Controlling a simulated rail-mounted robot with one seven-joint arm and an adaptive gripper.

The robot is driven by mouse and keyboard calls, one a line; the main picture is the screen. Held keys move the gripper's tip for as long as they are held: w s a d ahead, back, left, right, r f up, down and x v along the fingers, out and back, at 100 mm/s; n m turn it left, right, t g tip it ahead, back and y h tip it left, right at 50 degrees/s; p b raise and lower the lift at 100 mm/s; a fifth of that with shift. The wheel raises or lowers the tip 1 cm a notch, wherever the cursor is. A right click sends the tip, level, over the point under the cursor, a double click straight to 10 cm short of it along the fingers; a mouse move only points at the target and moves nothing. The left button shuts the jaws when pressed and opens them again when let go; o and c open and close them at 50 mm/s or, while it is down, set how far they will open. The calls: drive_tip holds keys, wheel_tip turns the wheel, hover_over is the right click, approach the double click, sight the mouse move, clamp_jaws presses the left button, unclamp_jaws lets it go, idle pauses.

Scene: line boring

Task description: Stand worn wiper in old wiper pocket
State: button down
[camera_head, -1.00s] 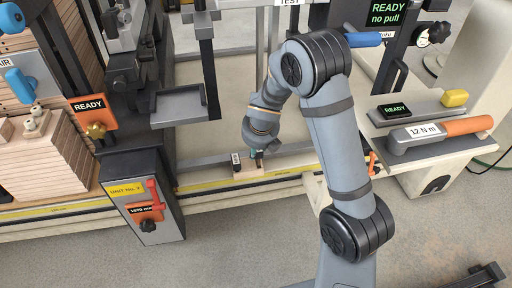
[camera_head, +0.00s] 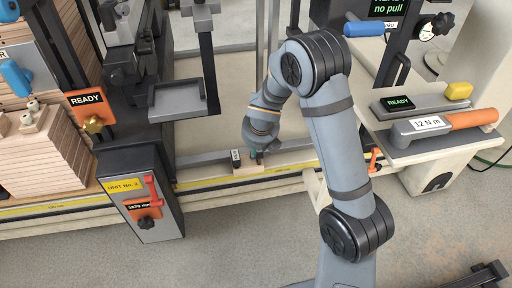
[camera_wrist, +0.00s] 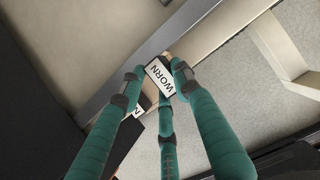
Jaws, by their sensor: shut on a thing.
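The worn wiper (camera_wrist: 161,76), a dark piece with a white "WORN" label, sits between the fingertips in the wrist view. My gripper (camera_wrist: 156,82) has teal fingers and is shut on it. In the head view my gripper (camera_head: 256,154) is low, just above a small pale wooden block (camera_head: 246,169) on the frame's lower rail. A dark piece with a white label (camera_head: 236,157) stands on that block, left of my gripper. A partly hidden label (camera_wrist: 137,110) shows beside the wiper in the wrist view. The pocket opening is not clearly visible, so I cannot tell whether the wiper touches it.
A grey tray (camera_head: 178,100) hangs on a post at the upper left of my gripper. A dark cabinet marked "UNIT No. 2" (camera_head: 140,195) stands at the left. A torque wrench (camera_head: 440,125) lies on the right-hand bench. The floor in front is clear.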

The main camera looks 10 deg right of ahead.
drive_tip(key=shift+f+b, duration=1)
drive_tip(key=shift+f, duration=0.1)
drive_tip(key=c, duration=1.2)
unclamp_jaws()
drive_tip(key=p+v, duration=0.5)
drive_tip(key=v, duration=0.3)
drive_tip(key=shift+p, duration=0.3)
drive_tip(key=shift+f, duration=0.15)
drive_tip(key=b+x, duration=0.5)
drive_tip(key=x, duration=0.2)
drive_tip(key=shift+w+f, duration=0.15)
drive_tip(key=shift+f, duration=0.05)
